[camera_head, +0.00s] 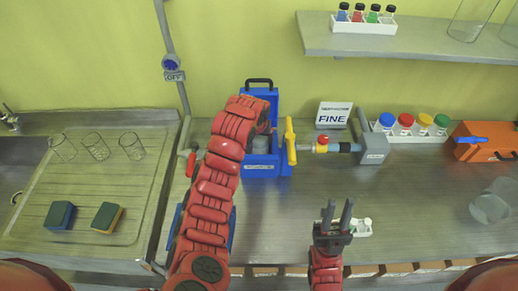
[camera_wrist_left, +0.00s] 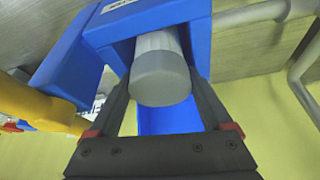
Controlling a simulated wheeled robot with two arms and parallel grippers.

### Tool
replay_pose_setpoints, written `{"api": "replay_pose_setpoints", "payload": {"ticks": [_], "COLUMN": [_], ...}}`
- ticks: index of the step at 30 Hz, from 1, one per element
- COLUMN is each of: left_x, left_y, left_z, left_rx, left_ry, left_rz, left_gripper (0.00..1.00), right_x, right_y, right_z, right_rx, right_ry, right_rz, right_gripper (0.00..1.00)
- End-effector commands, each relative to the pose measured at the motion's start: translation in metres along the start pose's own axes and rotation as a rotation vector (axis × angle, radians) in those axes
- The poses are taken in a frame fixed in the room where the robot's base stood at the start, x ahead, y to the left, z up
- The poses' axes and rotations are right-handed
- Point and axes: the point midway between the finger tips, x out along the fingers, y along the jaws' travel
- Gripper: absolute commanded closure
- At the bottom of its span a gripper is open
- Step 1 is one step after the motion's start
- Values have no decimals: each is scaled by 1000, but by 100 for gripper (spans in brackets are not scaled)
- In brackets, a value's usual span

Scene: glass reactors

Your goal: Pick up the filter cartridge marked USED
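A pale grey-white cylindrical cartridge (camera_wrist_left: 161,75) sits inside a blue housing (camera_wrist_left: 70,60) in the left wrist view. No USED marking can be read on it. My left gripper (camera_wrist_left: 162,92) has one dark finger on each side of the cartridge, very close to it; whether they press on it cannot be seen. My right gripper (camera_head: 336,213) is open and empty, low over the counter, fingers pointing away.
A yellow lever (camera_head: 290,142) and a pipe with a valve adjoin the housing's right side. A FINE sign (camera_head: 333,115), bottles with coloured caps (camera_head: 405,122) and an orange box (camera_head: 482,142) stand further right. A small white rack (camera_head: 360,227) is beside my right gripper.

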Motion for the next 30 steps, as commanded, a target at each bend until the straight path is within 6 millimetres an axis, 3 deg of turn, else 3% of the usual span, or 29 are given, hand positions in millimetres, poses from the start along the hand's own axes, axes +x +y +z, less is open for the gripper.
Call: {"api": "replay_pose_setpoints", "payload": {"ticks": [1,9,11,23,30], "left_x": [0,0,0,-3,-27], "left_y": [0,0,0,0,0], "left_z": [0,0,0,-1,-12], "left_rx": [0,0,0,0,-2], "left_ry": [0,-1,-1,0,2], "left_rz": [0,0,0,1,1], "left_gripper": [43,92,100,100,100], "right_x": [0,0,0,-3,-19], "right_y": [0,0,0,0,-1], "right_z": [0,0,0,0,3], "right_rx": [0,0,0,0,0], "right_ry": [0,0,0,0,0], "right_rz": [0,0,0,0,0], "right_gripper": [70,70,70,70,70]}}
